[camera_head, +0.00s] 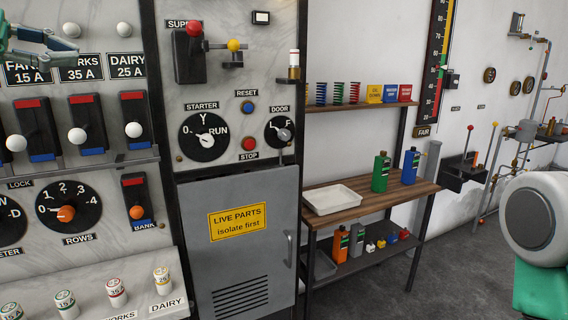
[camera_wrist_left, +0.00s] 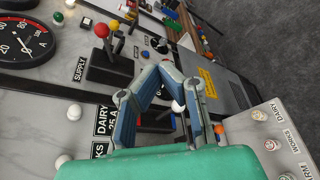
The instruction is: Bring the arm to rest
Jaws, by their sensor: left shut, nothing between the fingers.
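My left gripper (camera_head: 70,50) is at the top left of the head view, in front of the upper part of the marble switch panel (camera_head: 100,200). Only its front part shows there. The left wrist view shows its fingers (camera_wrist_left: 164,72) drawn together with nothing held, over the panel near the DAIRY 25 A label (camera_wrist_left: 104,116). I cannot tell how far the fingers are from the panel. My right gripper is not in view; a round grey link of my arm shows at the right edge of the head view.
The SUPPLY lever (camera_head: 194,30) and starter dial (camera_head: 204,137) are right of the left gripper. A grey cabinet (camera_head: 240,245) stands below them. A wooden bench (camera_head: 395,195) with a white tray (camera_head: 334,199) and bottles is further right. Grey floor (camera_head: 450,265) shows free beyond.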

